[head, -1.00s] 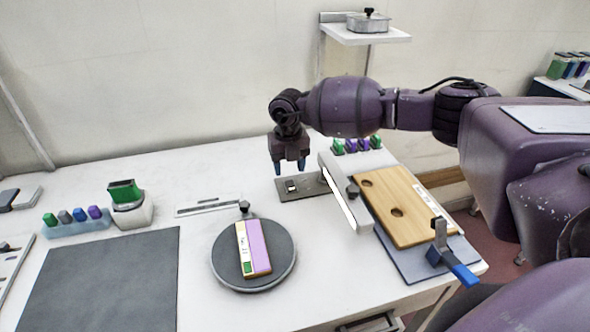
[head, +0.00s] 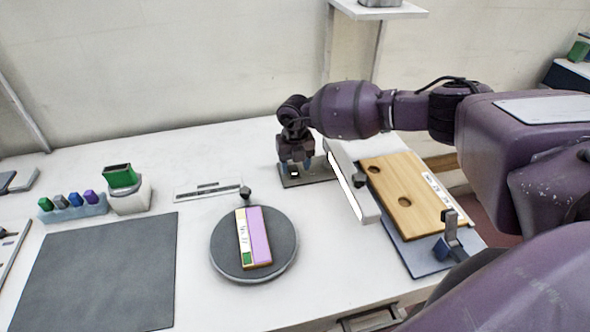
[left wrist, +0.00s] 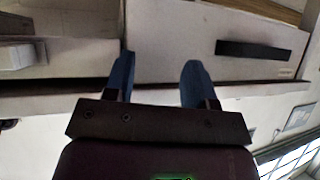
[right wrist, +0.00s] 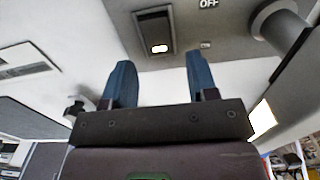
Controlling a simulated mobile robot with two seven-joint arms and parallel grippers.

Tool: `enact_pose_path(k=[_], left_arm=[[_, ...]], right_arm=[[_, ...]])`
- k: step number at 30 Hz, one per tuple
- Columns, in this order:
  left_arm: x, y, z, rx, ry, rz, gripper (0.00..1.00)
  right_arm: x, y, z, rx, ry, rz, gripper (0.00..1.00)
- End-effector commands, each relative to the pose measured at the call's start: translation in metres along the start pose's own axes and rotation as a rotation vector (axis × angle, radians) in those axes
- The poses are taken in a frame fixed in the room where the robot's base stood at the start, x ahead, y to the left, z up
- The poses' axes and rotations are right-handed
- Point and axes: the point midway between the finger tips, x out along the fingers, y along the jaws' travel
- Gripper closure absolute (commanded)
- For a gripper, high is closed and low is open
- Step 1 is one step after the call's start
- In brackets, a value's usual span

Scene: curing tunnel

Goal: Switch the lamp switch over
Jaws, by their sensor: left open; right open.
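The lamp switch (right wrist: 155,30) is a dark rocker with a small lit white patch, set in a grey plate (right wrist: 185,30) marked OFF at one end. In the head view the switch plate (head: 318,172) lies on the white table, partly covered by my right gripper (head: 296,167). My right gripper is open and empty, pointing down just over the plate. In the right wrist view its two blue fingers (right wrist: 160,62) stand apart with the switch between and beyond them; I see no clear contact. My left gripper (left wrist: 157,68) is open and empty, facing a drawer front.
A long lamp bar (head: 352,183) stands right of the plate, beside a wooden board (head: 405,210) with holes. A round dark turntable (head: 228,262) holds a two-coloured block (head: 257,238). A grey mat (head: 105,270) lies left. A drawer handle (left wrist: 255,50) shows in the left wrist view.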

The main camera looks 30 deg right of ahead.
Motion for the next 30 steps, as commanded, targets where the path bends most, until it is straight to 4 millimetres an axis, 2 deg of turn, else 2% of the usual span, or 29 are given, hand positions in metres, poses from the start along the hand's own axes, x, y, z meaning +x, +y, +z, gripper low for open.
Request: enact_pose_path(k=[1, 6, 17, 26, 27, 30], left_arm=[[0.001, 0.000, 0.001, 0.000, 0.000, 0.000, 0.49], [0.002, 0.001, 0.001, 0.000, 0.000, 0.001, 0.49], [0.002, 0.002, -0.001, -0.002, 0.004, 0.001, 0.49], [0.002, 0.002, -0.001, -0.003, 0.005, 0.001, 0.49], [0.002, 0.002, -0.001, -0.003, 0.005, 0.001, 0.49], [0.003, 0.002, 0.001, -0.003, 0.003, 0.002, 0.49]], right_arm=[[0.007, 0.000, 0.000, 0.001, 0.001, 0.000, 0.47], [0.020, 0.000, 0.000, 0.000, 0.001, -0.001, 0.47], [0.023, 0.000, 0.000, -0.001, -0.001, -0.001, 0.47], [0.022, 0.000, 0.000, 0.000, -0.001, -0.001, 0.93], [0.022, 0.000, 0.000, 0.000, -0.001, 0.000, 0.96], [0.023, 0.000, 0.001, 0.001, 0.011, -0.001, 0.96]])
